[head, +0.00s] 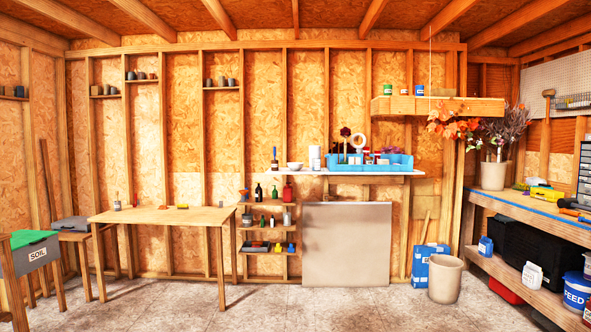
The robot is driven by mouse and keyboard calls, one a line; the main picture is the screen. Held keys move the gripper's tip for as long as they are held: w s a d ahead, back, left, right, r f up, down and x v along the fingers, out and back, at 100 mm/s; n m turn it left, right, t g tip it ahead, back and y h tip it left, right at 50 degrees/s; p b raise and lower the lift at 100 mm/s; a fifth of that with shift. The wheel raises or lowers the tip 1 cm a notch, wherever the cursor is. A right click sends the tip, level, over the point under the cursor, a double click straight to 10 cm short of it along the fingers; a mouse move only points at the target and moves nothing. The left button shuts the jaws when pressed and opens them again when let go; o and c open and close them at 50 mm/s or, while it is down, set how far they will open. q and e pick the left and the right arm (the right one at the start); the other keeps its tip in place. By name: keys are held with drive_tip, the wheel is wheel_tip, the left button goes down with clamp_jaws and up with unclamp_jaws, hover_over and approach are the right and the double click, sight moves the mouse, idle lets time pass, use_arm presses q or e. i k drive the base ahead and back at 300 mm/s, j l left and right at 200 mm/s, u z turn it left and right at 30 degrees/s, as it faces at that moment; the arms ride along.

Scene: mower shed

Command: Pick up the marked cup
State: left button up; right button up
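I see no mark on any cup from this distance. Several small dark cups stand on the little wall shelves at the upper left, such as grey cups (221,82) on one shelf and more cups (141,75) on another. A small grey container (117,205) stands at the left end of the wooden table (165,217). A white bowl (295,165) sits on the white wall shelf, near a white stacked item (315,158). Which of these is the marked cup I cannot tell. Neither of my grippers is in view.
A blue tray (372,167) lies on the white shelf. A grey panel (346,245) leans below it. A beige bin (445,279) and a blue box (421,268) stand on the floor near the workbench (540,219). The middle floor is clear.

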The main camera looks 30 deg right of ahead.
sight(316, 163)
drive_tip(key=i+l+z, duration=0.35)
drive_tip(key=i, duration=0.45)
drive_tip(key=i+z, duration=0.35)
drive_tip(key=i, duration=2.45)
